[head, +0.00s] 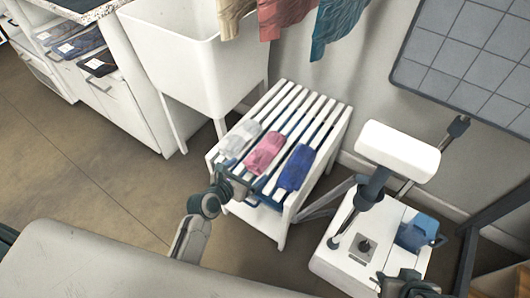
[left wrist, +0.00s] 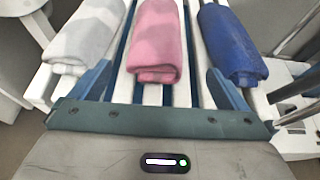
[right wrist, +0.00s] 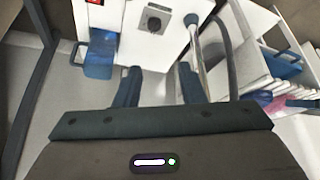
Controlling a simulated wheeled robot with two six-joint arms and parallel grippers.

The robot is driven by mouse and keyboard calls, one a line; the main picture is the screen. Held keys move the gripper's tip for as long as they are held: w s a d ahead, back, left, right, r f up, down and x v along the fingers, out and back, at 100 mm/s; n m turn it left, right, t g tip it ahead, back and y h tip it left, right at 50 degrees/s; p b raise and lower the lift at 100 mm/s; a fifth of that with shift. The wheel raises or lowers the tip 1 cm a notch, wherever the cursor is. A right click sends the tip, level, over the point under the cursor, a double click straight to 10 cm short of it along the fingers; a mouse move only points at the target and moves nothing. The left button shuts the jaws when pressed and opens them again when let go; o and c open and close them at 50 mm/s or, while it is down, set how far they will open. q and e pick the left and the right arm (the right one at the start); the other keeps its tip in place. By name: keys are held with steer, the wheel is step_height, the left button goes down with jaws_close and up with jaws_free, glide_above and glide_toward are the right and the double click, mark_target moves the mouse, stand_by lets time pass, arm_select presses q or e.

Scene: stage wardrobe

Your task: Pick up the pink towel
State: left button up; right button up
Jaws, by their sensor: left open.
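The pink towel (head: 264,153) is rolled and lies on the white slatted rack (head: 328,140), between a grey-white towel (head: 240,138) and a blue towel (head: 296,167). My left gripper (head: 250,184) is open at the near edge of the rack, close to the pink towel's near end. In the left wrist view the pink towel (left wrist: 156,40) lies ahead, centred between the spread fingers, and nothing is gripped. My right gripper (right wrist: 159,74) has its fingers apart and empty, facing a white machine; its fingertips are not clear in the head view.
The white machine (head: 345,245) with a pale pad stands to the right. A pale surface (head: 100,265) fills the lower left. Floor is open at left.

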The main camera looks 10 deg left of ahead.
mark_target(250, 167)
arm_select(q)
steer(key=x, duration=0.2)
steer(key=b+x, duration=0.1)
steer(key=x, duration=0.3)
steer(key=shift+a+f+b, duration=0.2)
steer(key=shift+a+b, duration=0.1)
steer(key=shift+b, duration=0.05)
steer(key=shift+w, duration=0.25)
arm_select(e)
steer(key=shift+w+a+f+t+y, duration=0.55)
steer(key=shift+a+f+t, duration=0.2)
steer(key=shift+t, duration=0.15)
arm_select(q)
steer(key=shift+c, duration=0.5)
steer(key=c, duration=1)
